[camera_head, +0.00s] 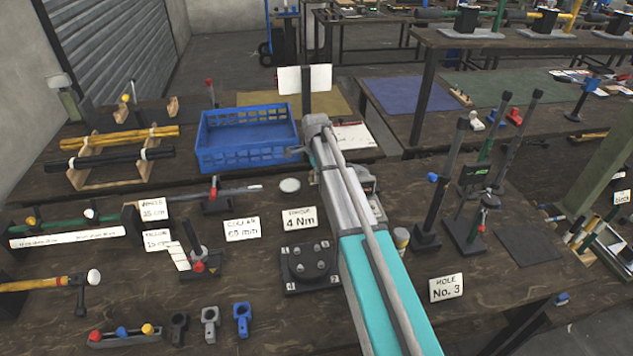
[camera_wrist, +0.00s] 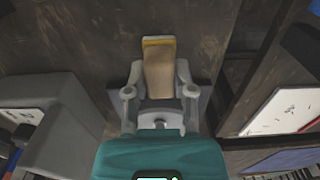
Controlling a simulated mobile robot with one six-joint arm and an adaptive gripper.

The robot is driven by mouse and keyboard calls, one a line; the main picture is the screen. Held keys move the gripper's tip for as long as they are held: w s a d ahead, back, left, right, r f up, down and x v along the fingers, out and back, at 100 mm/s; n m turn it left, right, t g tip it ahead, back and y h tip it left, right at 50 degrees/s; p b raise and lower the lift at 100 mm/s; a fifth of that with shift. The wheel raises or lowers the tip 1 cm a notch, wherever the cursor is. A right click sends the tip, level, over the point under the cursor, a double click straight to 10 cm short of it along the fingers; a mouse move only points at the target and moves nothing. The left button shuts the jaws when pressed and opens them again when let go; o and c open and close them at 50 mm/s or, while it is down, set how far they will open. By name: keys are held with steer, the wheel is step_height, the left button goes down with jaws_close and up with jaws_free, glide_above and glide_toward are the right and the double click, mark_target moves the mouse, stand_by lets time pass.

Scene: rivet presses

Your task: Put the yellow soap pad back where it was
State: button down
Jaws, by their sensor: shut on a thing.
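The yellow soap pad (camera_wrist: 158,75) shows in the wrist view as a tan block with a yellow band at its far edge. My gripper (camera_wrist: 160,80) has one finger on each side of it and is shut on it. Dark wooden surface shows beyond the pad; I cannot tell whether the pad touches it. In the head view my arm covers the middle of the bench, and I cannot make out the gripper or the pad there.
A blue crate (camera_head: 248,138) stands at the back of the bench. A dark plate with knobs (camera_head: 311,264) lies left of my arm, by a "4 Nm" card (camera_head: 300,219). Upright tools stand to the right. In the wrist view, a grey block (camera_wrist: 50,125) is at left.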

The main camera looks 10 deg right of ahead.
steer(key=shift+f+b, duration=0.65)
steer(key=shift+f, duration=0.35)
steer(key=shift+f, duration=0.15)
steer(key=shift+c, duration=2.3)
jaws_free()
step_height(320, 180, up, 12)
steer(key=p, duration=1.2)
steer(key=shift+r, duration=0.2)
steer(key=shift+s, duration=0.1)
